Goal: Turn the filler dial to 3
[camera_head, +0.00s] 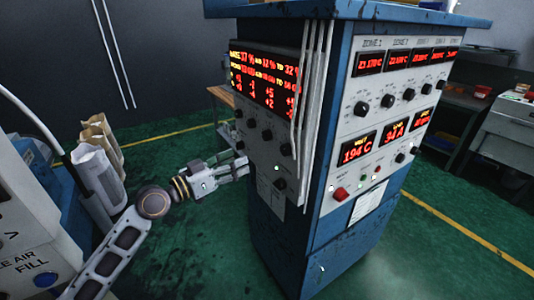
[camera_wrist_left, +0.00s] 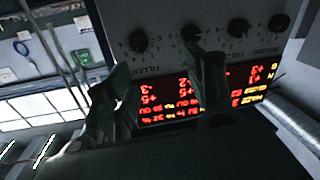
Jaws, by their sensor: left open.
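The filler dial (camera_wrist_left: 138,40) is a round black knob on the grey panel. In the left wrist view it appears upside down, above its FILLER label, with small scale marks around it. In the head view it looks to be the rightmost knob of the row (camera_head: 286,149) under the red display. Its setting is too small to read. My left gripper (camera_head: 243,165) is open and empty in front of this panel, below and left of the dial. In the left wrist view its two fingers (camera_wrist_left: 163,82) stand apart, with the dial beyond them. My right gripper is not in view.
The blue cabinet (camera_head: 262,215) carries more knobs, red displays (camera_head: 268,80) and a second panel (camera_head: 375,120) on its right face. Pale vertical pipes (camera_head: 312,90) run beside the dial panel. Paper sacks (camera_head: 98,165) stand at left.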

